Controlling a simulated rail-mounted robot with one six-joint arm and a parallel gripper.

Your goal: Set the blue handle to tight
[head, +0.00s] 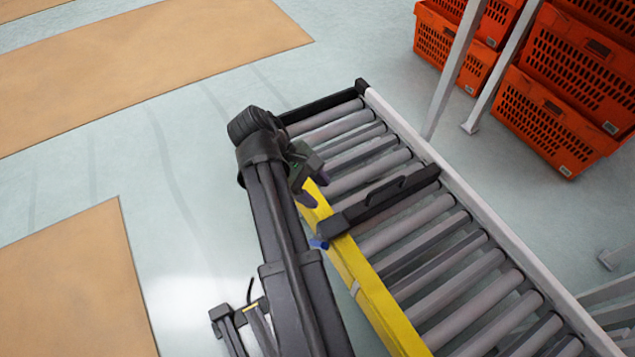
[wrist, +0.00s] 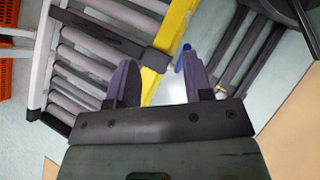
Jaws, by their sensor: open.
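The small blue handle (head: 319,244) sits at the near end of a black crossbar (head: 385,203), on the outer side of the conveyor's yellow rail (head: 372,290). In the wrist view the blue handle (wrist: 182,58) shows just beside the tip of the right finger, partly hidden by it. My gripper (head: 315,190) is open and empty near the yellow rail, up the picture from the handle. Its two purple fingers also show in the wrist view (wrist: 158,70), spread apart with the yellow rail beyond the gap. I cannot tell whether a finger touches the handle.
The conveyor's grey rollers (head: 440,244) run between the yellow rail and a white rail (head: 440,160). A raised black grip (head: 386,190) stands on the crossbar. Stacked orange totes (head: 545,120) stand beyond the white rail. Open floor (head: 170,170) lies left of my arm.

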